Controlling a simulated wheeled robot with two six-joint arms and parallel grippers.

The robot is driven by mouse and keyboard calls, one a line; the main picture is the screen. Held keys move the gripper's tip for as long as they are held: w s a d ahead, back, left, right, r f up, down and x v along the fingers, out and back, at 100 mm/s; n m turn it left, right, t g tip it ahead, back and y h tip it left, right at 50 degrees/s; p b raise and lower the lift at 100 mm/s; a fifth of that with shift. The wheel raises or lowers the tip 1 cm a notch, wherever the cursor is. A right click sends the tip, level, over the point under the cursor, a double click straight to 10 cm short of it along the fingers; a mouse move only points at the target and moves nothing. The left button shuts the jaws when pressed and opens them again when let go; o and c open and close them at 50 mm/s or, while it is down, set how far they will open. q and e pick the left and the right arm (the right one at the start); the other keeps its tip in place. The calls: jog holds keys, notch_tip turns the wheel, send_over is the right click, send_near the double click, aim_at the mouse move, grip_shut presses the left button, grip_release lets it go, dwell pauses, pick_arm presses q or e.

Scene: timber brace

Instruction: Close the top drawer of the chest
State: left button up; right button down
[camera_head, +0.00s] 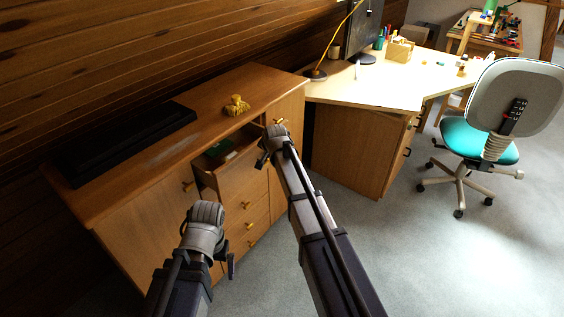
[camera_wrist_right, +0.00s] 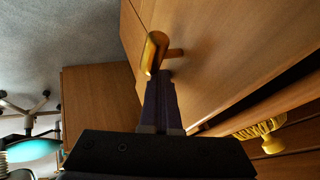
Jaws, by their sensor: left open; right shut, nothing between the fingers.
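The wooden chest (camera_head: 150,210) stands against the plank wall. Its top drawer (camera_head: 238,178) is pulled out, and a green item (camera_head: 220,149) shows inside it. My right gripper (camera_head: 262,160) is in front of the chest, close to the open drawer's right side. In the right wrist view its fingers (camera_wrist_right: 162,95) are shut and empty, with a brass knob (camera_wrist_right: 155,52) just beyond their tips; I cannot tell whether they touch. My left gripper (camera_head: 231,268) is open and empty, low in front of the chest's left part, apart from the drawer.
A yellow figure (camera_head: 237,105) and a flat black device (camera_head: 130,143) lie on the chest top. Lower drawers with brass knobs (camera_head: 249,226) are shut. A desk (camera_head: 390,85) and a swivel chair (camera_head: 500,115) stand to the right. The carpet between is clear.

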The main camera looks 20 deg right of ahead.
jog(key=w+a, duration=0.1)
jog(key=w, duration=0.1)
jog(key=w+a, duration=0.3)
jog(key=w, duration=0.1)
jog(key=shift+a, duration=0.4)
jog(key=shift+s+d, duration=0.1)
